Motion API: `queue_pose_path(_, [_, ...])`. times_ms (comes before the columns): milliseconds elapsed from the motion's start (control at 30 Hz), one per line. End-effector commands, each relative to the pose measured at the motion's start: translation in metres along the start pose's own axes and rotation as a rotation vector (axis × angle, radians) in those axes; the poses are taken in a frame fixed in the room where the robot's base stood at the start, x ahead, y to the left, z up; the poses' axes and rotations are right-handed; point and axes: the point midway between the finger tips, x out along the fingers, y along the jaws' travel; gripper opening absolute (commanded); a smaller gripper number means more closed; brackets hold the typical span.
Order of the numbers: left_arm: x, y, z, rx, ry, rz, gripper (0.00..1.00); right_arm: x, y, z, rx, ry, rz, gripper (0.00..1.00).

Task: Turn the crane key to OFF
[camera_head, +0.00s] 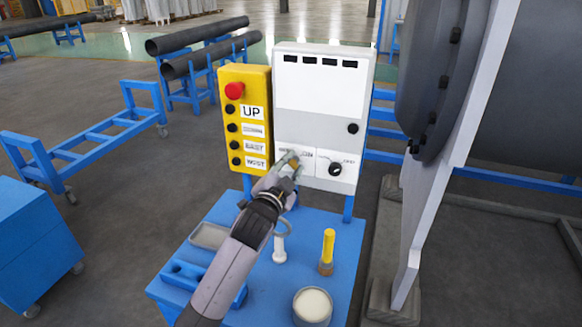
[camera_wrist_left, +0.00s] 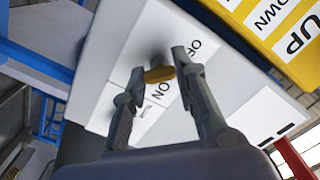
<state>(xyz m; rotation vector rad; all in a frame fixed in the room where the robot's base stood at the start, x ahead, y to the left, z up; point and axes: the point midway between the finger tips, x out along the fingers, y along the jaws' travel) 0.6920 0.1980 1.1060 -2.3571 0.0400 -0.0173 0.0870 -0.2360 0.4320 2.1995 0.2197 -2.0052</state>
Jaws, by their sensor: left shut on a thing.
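The crane key (camera_wrist_left: 160,73) is a small yellow key on the white control panel (camera_head: 320,100). In the left wrist view it sits between the fingertips of my left gripper (camera_wrist_left: 158,74), which is shut on it. The label ON shows beside the key, and the label OFF is partly covered by a finger. I cannot tell exactly which label the key points to. In the head view my left gripper (camera_head: 290,160) reaches the panel's lower left and mostly hides the key. My right gripper is not in view.
A yellow button box (camera_head: 244,118) with a red button stands left of the panel. A black knob (camera_head: 335,168) is right of the key. The blue table (camera_head: 345,240) below bears a yellow-handled tool (camera_head: 328,248) and a round pot (camera_head: 312,305). A large flanged shell (camera_head: 440,90) stands right.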

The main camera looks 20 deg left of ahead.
Motion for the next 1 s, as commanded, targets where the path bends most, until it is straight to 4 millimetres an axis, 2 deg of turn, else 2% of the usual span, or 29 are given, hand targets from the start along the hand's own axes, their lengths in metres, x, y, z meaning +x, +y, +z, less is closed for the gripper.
queue_pose_path(67, [0.000,0.001,0.001,0.000,-0.002,0.002,0.00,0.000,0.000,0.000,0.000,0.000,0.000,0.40])
queue_pose_path(100, [0.000,0.001,0.001,0.001,-0.002,0.002,0.27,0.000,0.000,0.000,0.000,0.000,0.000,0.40])
queue_pose_path(400, [0.000,0.001,0.001,0.001,-0.001,0.001,0.47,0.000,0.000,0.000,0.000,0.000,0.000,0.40])
queue_pose_path(767, [-0.004,0.001,0.000,0.002,0.000,0.001,0.47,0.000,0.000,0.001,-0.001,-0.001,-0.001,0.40])
queue_pose_path(867, [-0.016,0.001,0.001,0.002,-0.001,0.001,0.47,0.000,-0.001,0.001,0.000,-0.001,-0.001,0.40])
queue_pose_path(1000, [-0.045,0.001,0.001,0.002,-0.002,0.002,0.47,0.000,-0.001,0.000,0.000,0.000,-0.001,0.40])
